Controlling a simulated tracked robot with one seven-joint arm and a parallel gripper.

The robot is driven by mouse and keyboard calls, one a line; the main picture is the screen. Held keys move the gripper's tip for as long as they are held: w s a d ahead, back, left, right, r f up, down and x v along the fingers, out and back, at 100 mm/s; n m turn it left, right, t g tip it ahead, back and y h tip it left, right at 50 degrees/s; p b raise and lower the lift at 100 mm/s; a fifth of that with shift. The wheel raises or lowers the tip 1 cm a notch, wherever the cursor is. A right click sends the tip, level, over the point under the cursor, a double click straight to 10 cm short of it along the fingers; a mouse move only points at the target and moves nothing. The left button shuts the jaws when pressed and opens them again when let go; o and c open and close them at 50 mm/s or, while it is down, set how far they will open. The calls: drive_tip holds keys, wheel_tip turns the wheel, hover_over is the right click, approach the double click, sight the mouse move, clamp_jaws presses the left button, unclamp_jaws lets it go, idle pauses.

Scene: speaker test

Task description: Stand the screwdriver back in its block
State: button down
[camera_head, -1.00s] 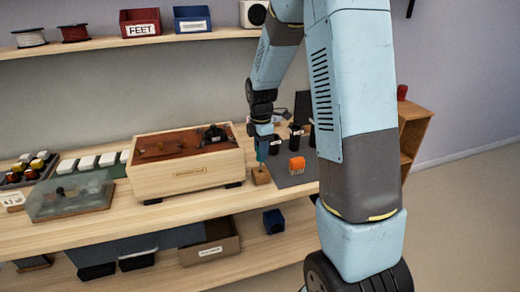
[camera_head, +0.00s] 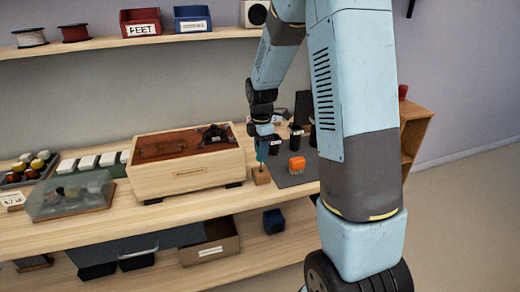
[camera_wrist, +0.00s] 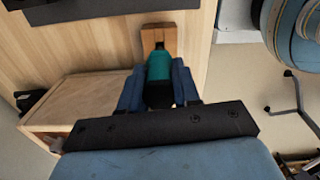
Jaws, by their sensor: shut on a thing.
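The screwdriver has a teal handle (camera_wrist: 159,68) and hangs roughly upright in my gripper (camera_wrist: 158,92), whose blue fingers are shut on the handle from both sides. In the head view my gripper (camera_head: 263,142) is above the small wooden block (camera_head: 261,177) on the bench. The screwdriver (camera_head: 262,154) points down at the block's top. The block also shows in the wrist view (camera_wrist: 158,33), just beyond the handle. Whether the tip is inside the block's hole or only over it I cannot tell, as the handle hides most of the shaft.
A wooden-cased device (camera_head: 190,181) stands close to the left of the block. The bench's front edge is near the block.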

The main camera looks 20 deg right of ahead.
drive_tip(key=shift+f, duration=2.2)
idle(2.5)
drive_tip(key=c, duration=0.7)
unclamp_jaws()
drive_tip(key=shift+c, duration=0.2)
wheel_tip(320, 180, up, 13)
drive_tip(key=shift+f, duration=0.15)
drive_tip(key=shift+s+r, duration=0.1)
drive_tip(key=shift+r, duration=0.6)
drive_tip(key=s+r+m+t, duration=0.3)
drive_tip(key=s+r+m, duration=0.65)
drive_tip(key=s, duration=0.35)
drive_tip(key=s+r+m+t, duration=0.2)
drive_tip(key=s+m, duration=0.7)
drive_tip(key=s, duration=0.6)
drive_tip(key=shift+a+r+m+t, duration=0.25)
drive_tip(key=shift+r+m+t, duration=0.1)
drive_tip(key=shift+r, duration=0.55)
